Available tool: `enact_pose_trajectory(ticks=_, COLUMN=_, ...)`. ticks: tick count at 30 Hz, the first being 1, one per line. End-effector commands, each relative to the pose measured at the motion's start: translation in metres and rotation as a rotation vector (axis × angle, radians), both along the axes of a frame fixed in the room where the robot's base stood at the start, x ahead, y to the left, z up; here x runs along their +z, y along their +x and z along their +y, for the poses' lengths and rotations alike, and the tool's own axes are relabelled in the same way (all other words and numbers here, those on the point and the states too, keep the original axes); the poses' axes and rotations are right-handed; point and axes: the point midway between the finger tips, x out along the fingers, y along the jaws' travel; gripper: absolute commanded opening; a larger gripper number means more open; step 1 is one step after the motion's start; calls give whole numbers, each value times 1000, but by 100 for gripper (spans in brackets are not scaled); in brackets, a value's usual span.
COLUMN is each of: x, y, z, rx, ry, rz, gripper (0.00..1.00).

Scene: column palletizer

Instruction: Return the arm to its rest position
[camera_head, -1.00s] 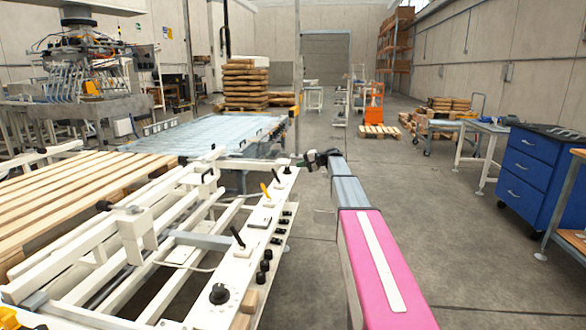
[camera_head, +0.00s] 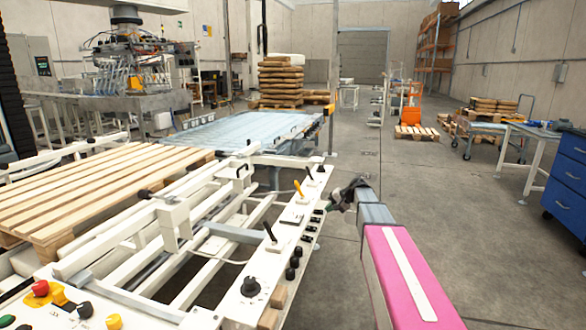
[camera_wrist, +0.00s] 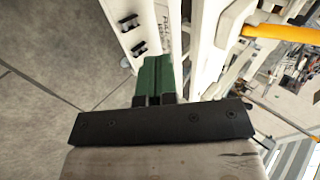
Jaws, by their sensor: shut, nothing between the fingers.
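My gripper (camera_head: 334,199) is at the far end of my pink and grey arm in the head view, beside the right edge of the white control panel (camera_head: 268,262). In the wrist view my gripper (camera_wrist: 156,62) shows as two green fingers close together, shut and empty. The white panel edge (camera_wrist: 135,30) with black switches lies just beyond the fingertips there. I cannot tell whether the fingers touch the panel.
The white panel carries a yellow lever (camera_head: 299,188), a black knob (camera_head: 250,287) and a red button (camera_head: 40,288). A wooden pallet (camera_head: 100,195) lies at left. A blue cabinet (camera_head: 566,185) stands at right. The concrete floor (camera_head: 440,240) between is clear.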

Motion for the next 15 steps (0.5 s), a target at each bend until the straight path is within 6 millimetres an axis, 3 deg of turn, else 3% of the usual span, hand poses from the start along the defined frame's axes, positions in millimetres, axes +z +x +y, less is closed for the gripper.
enact_pose_trajectory(ticks=1, x=-18, y=-41, z=7, rx=20, ry=-56, rz=23, gripper=0)
enact_pose_trajectory(ticks=6, x=-70, y=-139, z=13, rx=94, ry=-267, rz=94, gripper=0)
enact_pose_trajectory(ticks=12, x=-112, y=-257, z=7, rx=196, ry=-520, rz=170, gripper=0)
enact_pose_trajectory(ticks=15, x=-122, y=-303, z=1, rx=245, ry=-627, rz=198, gripper=0)
